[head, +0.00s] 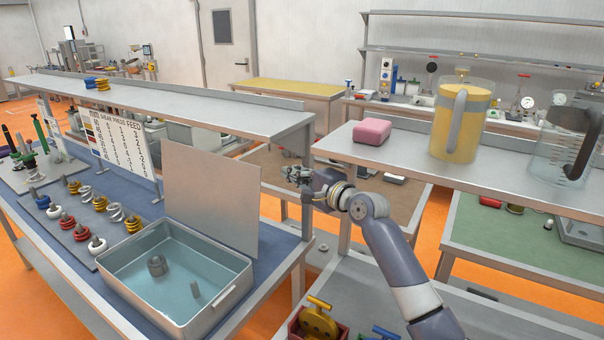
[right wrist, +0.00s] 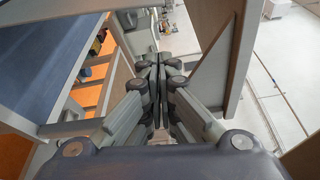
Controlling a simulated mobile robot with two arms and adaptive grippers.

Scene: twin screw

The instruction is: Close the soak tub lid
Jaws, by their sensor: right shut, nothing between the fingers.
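The soak tub (head: 231,296) is a pale grey rectangular tub on the blue bench mat, holding clear bluish liquid. Its flat grey lid (head: 211,190) stands upright along the tub's far edge, so the tub is open. My left gripper is not in view.
A steel shelf (head: 200,105) runs above the bench's back, its post close to my right gripper. Left of the tub are several coloured screw elements (head: 68,220) and a printed sign (head: 125,152). At right, a counter holds a pink block (head: 372,131) and a yellow-filled jug (head: 459,125).

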